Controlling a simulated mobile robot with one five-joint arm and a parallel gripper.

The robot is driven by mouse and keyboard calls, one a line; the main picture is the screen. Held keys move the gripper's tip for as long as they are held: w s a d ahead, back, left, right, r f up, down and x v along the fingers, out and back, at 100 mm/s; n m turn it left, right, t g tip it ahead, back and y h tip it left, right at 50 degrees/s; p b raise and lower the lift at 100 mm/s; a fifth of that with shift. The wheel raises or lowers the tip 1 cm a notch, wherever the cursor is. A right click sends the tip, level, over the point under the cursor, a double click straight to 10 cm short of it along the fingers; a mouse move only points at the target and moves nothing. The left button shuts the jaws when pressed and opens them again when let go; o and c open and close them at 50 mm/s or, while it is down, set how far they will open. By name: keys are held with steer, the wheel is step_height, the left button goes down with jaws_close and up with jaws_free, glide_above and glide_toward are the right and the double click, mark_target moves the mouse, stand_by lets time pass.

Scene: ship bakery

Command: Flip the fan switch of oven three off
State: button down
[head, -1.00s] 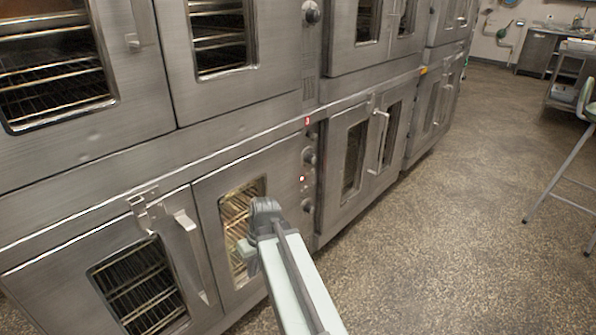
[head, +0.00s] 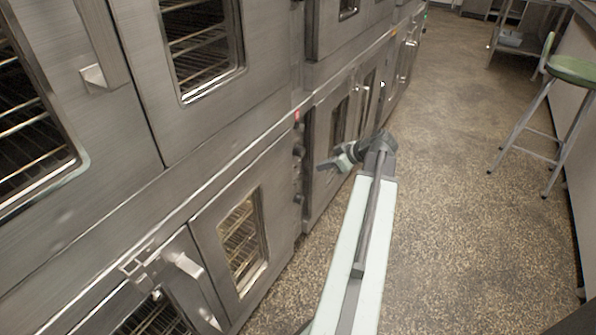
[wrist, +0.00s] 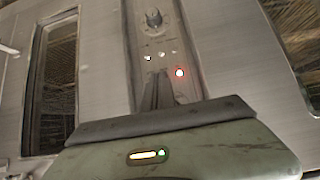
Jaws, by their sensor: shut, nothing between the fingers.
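The red number tag (head: 297,116) of oven three sits at the top of a narrow control panel (head: 298,160) between steel oven doors in the head view. In the wrist view the panel shows a dark round knob (wrist: 153,19), two small bright switch-like parts (wrist: 154,56) and a lit red lamp (wrist: 180,72). I cannot read which part is the fan switch. My gripper (head: 324,164) is shut and empty, pointing left toward the panel. In the wrist view its fingertips (wrist: 158,78) lie just below the small parts and hide the lower panel. Contact cannot be told.
A lower oven door (head: 240,240) with a lit window is left of the panel, and its handle (head: 188,270) sticks out. More ovens stand beyond. The speckled floor (head: 450,220) on the right is open, up to a green stool (head: 570,72).

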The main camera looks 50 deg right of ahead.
mark_target(298, 179)
steer(key=shift+b+x, duration=3.35)
steer(key=shift+x, duration=1.8)
steer(key=shift+a, duration=0.25)
